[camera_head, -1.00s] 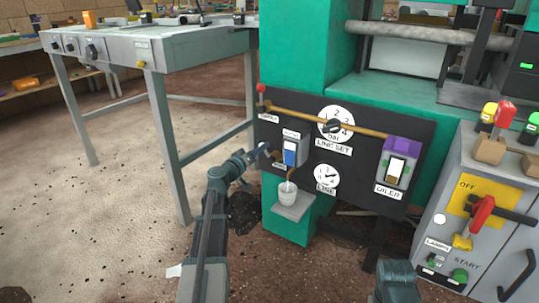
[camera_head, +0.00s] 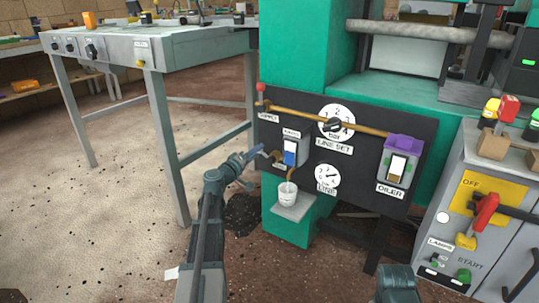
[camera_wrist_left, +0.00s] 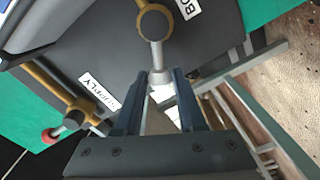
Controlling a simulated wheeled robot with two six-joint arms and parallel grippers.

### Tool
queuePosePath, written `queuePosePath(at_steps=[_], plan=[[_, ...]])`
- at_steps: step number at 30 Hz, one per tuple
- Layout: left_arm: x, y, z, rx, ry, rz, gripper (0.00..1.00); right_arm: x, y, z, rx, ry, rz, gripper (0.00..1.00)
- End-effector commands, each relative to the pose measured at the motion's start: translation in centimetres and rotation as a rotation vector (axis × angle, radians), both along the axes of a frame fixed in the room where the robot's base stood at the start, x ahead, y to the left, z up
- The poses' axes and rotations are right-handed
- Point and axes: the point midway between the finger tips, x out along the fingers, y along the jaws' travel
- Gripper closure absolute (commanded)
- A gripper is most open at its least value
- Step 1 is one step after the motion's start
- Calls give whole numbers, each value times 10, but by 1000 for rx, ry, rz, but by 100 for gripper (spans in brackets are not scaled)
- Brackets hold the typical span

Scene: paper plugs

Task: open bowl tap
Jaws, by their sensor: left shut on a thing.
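The bowl tap (camera_wrist_left: 155,22) is a round brass fitting with a pale grey lever (camera_wrist_left: 157,58) in the left wrist view. My left gripper (camera_head: 262,150) is at the tap from the left in the head view. Its two blue-grey fingers (camera_wrist_left: 163,80) are shut on the lever's end. The tap is small and partly hidden by the gripper in the head view. My right gripper is out of view; only part of my right arm shows.
A white cup (camera_head: 287,193) stands on a small grey shelf (camera_head: 296,209) below the bowl. The supply valve with a red knob (camera_head: 261,88) is above left. The oiler (camera_head: 399,162) is at right. A workbench (camera_head: 180,50) stands at left.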

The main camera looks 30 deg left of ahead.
Motion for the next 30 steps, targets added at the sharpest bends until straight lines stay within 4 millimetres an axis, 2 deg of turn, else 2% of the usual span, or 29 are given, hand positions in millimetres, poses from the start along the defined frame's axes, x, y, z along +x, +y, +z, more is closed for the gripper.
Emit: queuePosePath(at_steps=[4, 13, 23, 30], plan=[[0, 1, -2, -16, 1, 0, 92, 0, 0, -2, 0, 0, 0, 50], [0, 5, -16, -253, 20, -1, 92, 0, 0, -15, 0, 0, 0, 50], [0, 5, -17, -287, 23, -1, 92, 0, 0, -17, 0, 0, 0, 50], [0, 6, -28, -467, 37, -1, 92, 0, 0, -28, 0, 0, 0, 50]])
